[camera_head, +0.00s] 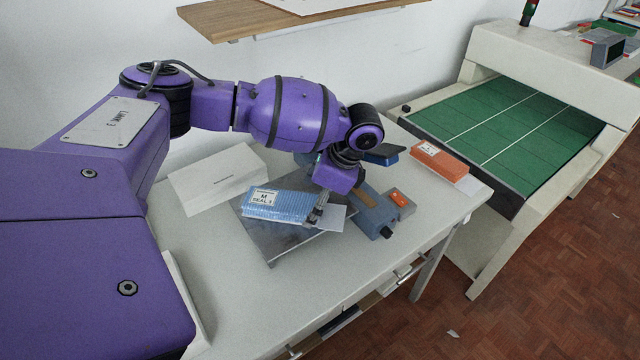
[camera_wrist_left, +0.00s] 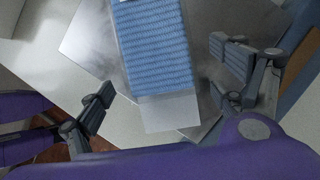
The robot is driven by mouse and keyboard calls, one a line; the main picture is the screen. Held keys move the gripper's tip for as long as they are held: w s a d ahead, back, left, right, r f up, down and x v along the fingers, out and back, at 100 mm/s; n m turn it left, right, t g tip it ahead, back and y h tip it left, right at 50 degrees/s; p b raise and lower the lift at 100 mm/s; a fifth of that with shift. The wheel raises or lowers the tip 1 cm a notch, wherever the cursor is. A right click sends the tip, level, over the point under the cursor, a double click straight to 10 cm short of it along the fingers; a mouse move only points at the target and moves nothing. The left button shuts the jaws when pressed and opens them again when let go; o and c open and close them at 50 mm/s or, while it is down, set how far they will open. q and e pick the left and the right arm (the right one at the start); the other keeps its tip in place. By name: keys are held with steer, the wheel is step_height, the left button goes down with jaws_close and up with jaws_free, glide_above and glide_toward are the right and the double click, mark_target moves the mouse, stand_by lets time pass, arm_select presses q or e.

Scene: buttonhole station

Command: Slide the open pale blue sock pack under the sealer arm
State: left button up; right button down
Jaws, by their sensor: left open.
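The pale blue sock pack (camera_head: 278,206) lies on a grey metal plate (camera_head: 285,248), its label reading M SEAL 2. A clear whitish flap (camera_head: 333,217) sticks out from its end on the right; this open end (camera_wrist_left: 170,113) points toward my gripper in the wrist view. My left gripper (camera_wrist_left: 165,83) is open, with one finger on each side of the pack's end and a gap to both. In the head view it (camera_head: 320,207) is over that end, partly hidden by my wrist. The blue-grey sealer (camera_head: 374,214) stands just right of the pack; its arm is mostly hidden behind my wrist.
A small box with an orange switch (camera_head: 402,200) is beside the sealer. An orange pack (camera_head: 439,161) lies at the table's right end. A white box (camera_head: 217,179) is behind the plate. A green conveyor (camera_head: 510,130) stands to the right. The table front is clear.

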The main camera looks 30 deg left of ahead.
arm_select(q)
steer(key=v, duration=1.2)
